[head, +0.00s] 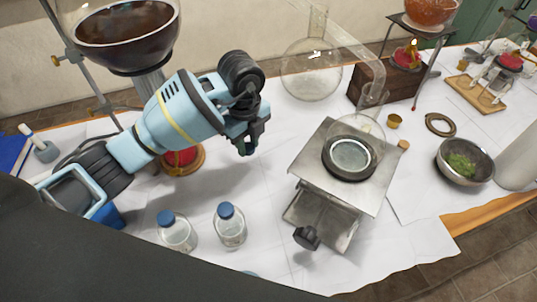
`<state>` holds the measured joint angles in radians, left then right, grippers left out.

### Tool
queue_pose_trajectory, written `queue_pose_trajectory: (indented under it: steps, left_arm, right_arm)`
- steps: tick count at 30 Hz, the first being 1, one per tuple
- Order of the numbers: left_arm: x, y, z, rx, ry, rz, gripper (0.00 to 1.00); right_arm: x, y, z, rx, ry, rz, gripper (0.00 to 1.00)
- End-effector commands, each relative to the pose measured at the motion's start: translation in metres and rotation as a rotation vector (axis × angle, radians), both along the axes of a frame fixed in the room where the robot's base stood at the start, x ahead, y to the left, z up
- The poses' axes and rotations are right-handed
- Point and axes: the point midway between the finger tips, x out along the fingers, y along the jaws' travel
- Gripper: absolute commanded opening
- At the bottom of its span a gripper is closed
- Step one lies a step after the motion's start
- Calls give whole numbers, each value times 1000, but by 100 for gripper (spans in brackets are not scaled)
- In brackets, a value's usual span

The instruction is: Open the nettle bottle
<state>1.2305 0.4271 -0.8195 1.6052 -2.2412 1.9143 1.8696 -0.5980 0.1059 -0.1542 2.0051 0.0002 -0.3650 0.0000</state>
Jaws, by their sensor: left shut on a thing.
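Two clear bottles with blue caps stand upright on the white-covered table, a left one (176,232) and a right one (230,228). No label is readable, so I cannot tell which is the nettle bottle. Both caps are on. My left gripper (246,148) is above the table, behind and above the bottles and apart from them. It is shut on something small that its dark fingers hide. My right gripper is not in view.
A metal lab jack (338,160) bearing a ring and glassware stands right of centre. A round glass flask (311,75) is behind it. A bowl of green leaves (464,163) is at the right. A dark-filled basin (125,30) hangs at upper left. White table is clear around the bottles.

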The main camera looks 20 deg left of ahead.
Motion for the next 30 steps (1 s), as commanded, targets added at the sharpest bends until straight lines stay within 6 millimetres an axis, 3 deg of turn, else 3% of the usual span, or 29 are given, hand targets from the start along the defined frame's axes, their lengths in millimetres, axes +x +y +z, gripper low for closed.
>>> queue_pose_trajectory:
  steps: [11,20,30]
  left_arm:
    - [-1,0,-46,1,4,0,0]
    - [0,0,-57,1,2,0,0]
    - [-1,0,-100,1,2,0,0]
  right_arm:
    - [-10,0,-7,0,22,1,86]
    - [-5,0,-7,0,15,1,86]
    - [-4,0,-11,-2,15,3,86]
